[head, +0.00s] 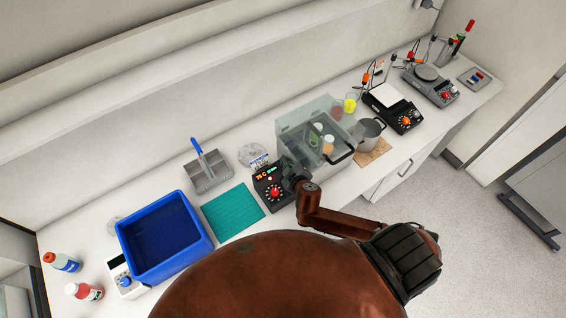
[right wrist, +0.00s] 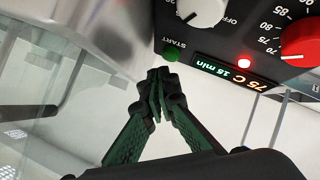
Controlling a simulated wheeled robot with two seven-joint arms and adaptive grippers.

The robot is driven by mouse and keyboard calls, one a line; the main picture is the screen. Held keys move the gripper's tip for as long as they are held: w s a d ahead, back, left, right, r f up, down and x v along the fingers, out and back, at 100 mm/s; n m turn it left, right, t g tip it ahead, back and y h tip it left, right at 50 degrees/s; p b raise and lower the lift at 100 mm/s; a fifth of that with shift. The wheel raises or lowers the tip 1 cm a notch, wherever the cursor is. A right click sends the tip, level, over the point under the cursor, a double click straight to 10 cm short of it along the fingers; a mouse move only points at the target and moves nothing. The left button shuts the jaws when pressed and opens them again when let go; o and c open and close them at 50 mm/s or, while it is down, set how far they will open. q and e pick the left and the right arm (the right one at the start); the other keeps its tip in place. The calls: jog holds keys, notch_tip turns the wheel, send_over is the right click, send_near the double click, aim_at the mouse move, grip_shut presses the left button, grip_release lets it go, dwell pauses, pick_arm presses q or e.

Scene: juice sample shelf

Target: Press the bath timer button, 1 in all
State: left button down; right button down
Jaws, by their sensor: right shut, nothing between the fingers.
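The bath's black control box (head: 272,190) has a lit display and a red knob. In the right wrist view the display (right wrist: 226,72) reads 75 C 15 min, with a lit red lamp beside it. The green button (right wrist: 171,53) marked START is at the box's lower edge there, near a white knob. My right gripper (head: 291,172) is at the box's right side. In the right wrist view its fingers (right wrist: 158,76) are shut and empty, with tips just below the green button. I cannot tell whether they touch it. My left gripper is not in view.
The clear bath tank (head: 290,126) with bottles inside stands right behind the gripper. A metal pot (head: 369,132) and black instruments (head: 404,118) stand to the right.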

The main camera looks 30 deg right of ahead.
jog(key=r+p, duration=0.2)
jog(key=s+r+p, duration=0.1)
jog(key=r+p, duration=0.1)
jog(key=r, duration=0.1)
jog(key=shift+s+p, duration=0.15)
jog(key=shift+p, duration=0.2)
jog(key=shift+f, duration=0.1)
dwell(0.5)
